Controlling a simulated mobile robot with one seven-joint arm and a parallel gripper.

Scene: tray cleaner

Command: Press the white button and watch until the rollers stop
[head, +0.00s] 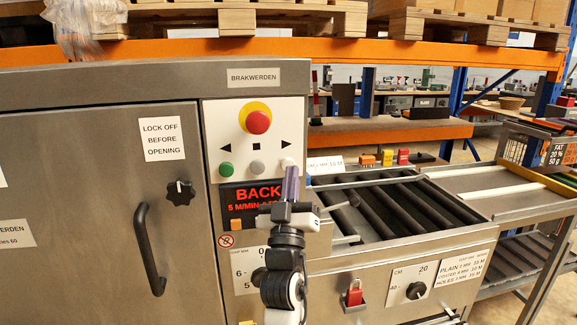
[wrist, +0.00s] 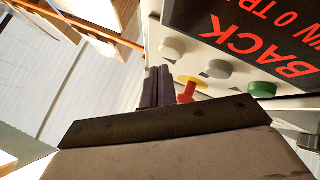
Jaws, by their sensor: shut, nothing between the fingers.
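The white button (head: 287,162) is the right one of three in a row on the white control panel, left of the rollers. It also shows in the wrist view (wrist: 172,48). My gripper (head: 291,170) is shut and empty, with its purple-grey fingers pointing up at the panel just below the white button. In the wrist view the shut fingertips (wrist: 158,70) lie close to this button, with a small gap in the picture. I cannot tell whether they touch it. The dark rollers (head: 402,208) lie in the steel frame at right; a still picture does not show whether they turn.
The grey button (head: 257,167) and green button (head: 226,169) sit left of the white one. A red emergency knob (head: 258,122) is above them. A lit display (head: 250,203) below reads BACK in red. A door handle (head: 149,250) juts out at left.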

